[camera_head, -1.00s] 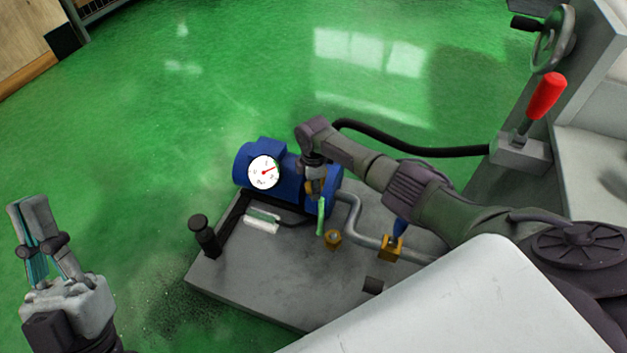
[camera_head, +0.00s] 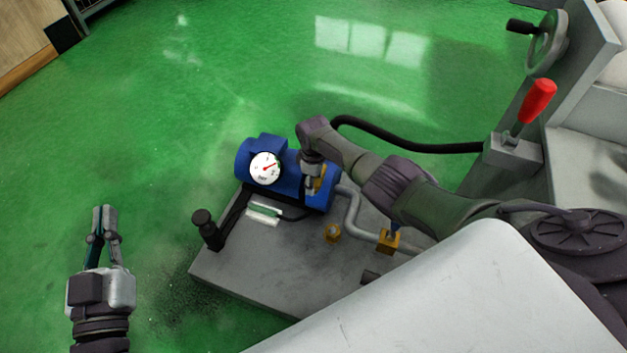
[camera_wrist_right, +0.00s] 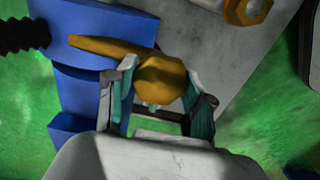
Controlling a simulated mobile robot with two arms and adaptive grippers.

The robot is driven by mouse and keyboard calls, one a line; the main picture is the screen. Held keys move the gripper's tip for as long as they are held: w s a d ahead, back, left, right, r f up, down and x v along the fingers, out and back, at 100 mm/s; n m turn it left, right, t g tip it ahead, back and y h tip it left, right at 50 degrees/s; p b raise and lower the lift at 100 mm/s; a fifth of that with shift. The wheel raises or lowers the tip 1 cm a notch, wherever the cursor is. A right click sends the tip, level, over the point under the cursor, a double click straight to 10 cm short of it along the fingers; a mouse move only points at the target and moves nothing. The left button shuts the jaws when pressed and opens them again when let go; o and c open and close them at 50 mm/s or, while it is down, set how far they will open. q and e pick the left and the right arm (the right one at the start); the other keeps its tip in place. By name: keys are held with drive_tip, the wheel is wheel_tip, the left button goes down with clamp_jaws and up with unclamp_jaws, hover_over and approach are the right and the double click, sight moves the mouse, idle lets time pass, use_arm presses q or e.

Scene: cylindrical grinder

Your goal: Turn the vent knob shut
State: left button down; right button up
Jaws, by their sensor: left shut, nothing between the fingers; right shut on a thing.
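A brass-yellow knob (camera_wrist_right: 163,80) with a long tapering lever sits against the blue tank (camera_wrist_right: 95,30) in the right wrist view. I take it to be the vent knob. My right gripper (camera_wrist_right: 158,92) has its fingers on both sides of the knob and is shut on it. In the head view the right gripper (camera_head: 314,186) is at the right part of the blue tank (camera_head: 262,185), and the arm partly hides the knob. My left gripper (camera_head: 103,222) is shut and empty over the floor at the left, away from the tank.
A white dial gauge (camera_head: 265,168) is on the tank. A black hose (camera_head: 420,147) runs to the red-handled lever (camera_head: 537,101).

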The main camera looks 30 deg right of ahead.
idle(0.3)
drive_tip(key=o, duration=1.2)
drive_tip(key=shift+c, duration=0.2)
drive_tip(key=shift+r, duration=0.1)
wheel_tip(320, 180, up, 12)
